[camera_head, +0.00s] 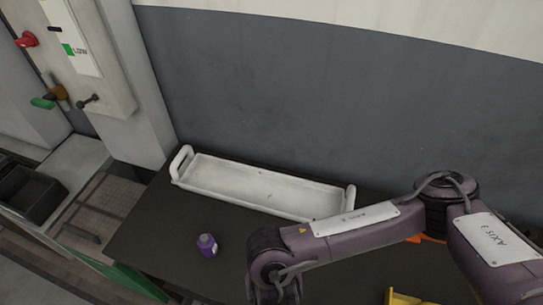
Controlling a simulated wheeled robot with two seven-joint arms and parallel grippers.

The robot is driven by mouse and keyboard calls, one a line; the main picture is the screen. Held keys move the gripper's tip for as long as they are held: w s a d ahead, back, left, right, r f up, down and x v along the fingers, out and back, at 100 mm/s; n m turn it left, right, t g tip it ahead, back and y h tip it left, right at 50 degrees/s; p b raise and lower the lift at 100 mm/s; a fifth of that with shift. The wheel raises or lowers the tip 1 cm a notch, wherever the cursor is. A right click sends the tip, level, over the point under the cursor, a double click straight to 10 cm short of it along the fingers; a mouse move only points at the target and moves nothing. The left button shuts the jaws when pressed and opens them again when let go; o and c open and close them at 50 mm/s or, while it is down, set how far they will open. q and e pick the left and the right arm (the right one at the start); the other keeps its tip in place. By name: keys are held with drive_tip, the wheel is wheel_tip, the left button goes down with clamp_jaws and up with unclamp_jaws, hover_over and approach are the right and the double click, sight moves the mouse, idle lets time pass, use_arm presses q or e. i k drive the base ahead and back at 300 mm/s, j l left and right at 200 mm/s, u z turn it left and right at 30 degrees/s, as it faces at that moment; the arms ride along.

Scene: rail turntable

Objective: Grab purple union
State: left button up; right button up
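The purple union (207,245) is a small purple piece with a pale label. It stands on the dark table (150,226), in front of the white tray and left of my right arm. My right arm comes in from the right, and its wrist is at the lower middle, a little right of the union. The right gripper's fingers are below the picture edge. My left gripper is not in the picture.
A long white tray (262,188) with end handles lies at the back of the table. A yellow object (408,298) is at the lower right, partly cut off. A control box (84,50) is on the left post. The table left of the union is clear.

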sight(207, 245)
drive_tip(key=k, duration=1)
